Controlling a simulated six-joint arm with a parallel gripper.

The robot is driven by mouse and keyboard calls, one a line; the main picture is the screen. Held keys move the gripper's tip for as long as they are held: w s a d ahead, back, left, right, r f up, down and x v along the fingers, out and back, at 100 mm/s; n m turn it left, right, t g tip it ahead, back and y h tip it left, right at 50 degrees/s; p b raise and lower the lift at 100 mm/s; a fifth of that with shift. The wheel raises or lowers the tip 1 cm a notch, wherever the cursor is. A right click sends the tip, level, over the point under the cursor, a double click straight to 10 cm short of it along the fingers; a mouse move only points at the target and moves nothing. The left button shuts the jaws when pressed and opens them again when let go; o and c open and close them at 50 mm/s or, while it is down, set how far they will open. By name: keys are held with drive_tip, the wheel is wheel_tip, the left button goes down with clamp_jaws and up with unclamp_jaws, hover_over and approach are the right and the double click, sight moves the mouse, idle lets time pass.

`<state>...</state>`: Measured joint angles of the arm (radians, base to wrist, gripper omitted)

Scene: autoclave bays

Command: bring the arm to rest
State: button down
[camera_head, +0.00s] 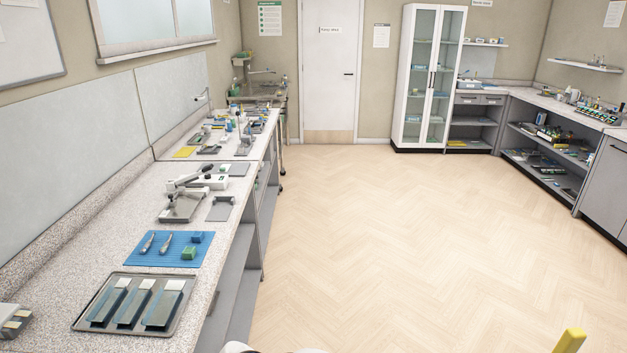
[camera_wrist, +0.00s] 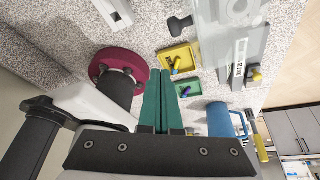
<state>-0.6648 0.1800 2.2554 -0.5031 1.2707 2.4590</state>
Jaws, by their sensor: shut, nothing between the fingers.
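My gripper (camera_wrist: 160,76) shows in the wrist view as two long green fingers. They lie side by side against each other with nothing between them. Their tips point over a speckled worktop (camera_wrist: 142,52), close to a small yellow tray and a green tray; I cannot tell the height above the worktop. In the head view I cannot make out my gripper.
In the wrist view, a yellow tray (camera_wrist: 177,60), a green tray (camera_wrist: 187,89), a blue mug (camera_wrist: 222,120) and a maroon disc (camera_wrist: 104,66) surround the fingers. In the head view, a metal tray (camera_head: 84,318) and blue mat (camera_head: 137,257) lie on the left bench; the floor is clear.

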drive_tip(key=s+d+r+n+t+y, duration=0.2)
drive_tip(key=s+d+r+n+y, duration=0.4)
drive_tip(key=n, duration=1.2)
drive_tip(key=w+a+r+m+g+h, duration=0.1)
drive_tip(key=w+a+m+g, duration=0.4)
drive_tip(key=m, duration=1)
drive_tip(key=w+a+r+m+h, duration=0.15)
drive_tip(key=w+m, duration=0.45)
drive_tip(key=m, duration=0.8)
drive_tip(key=shift+m+y, duration=0.25)
drive_tip(key=shift+m, duration=0.55)
drive_tip(key=f, duration=0.3)
drive_tip(key=s+f, duration=0.1)
drive_tip(key=f, duration=0.2)
drive_tip(key=a+f, duration=0.1)
drive_tip(key=f, duration=0.2)
drive_tip(key=shift+s+f, duration=0.15)
drive_tip(key=shift+f, duration=0.25)
drive_tip(key=shift+w, duration=0.35)
drive_tip(key=shift+w+g, duration=0.1)
drive_tip(key=shift+g, duration=0.3)
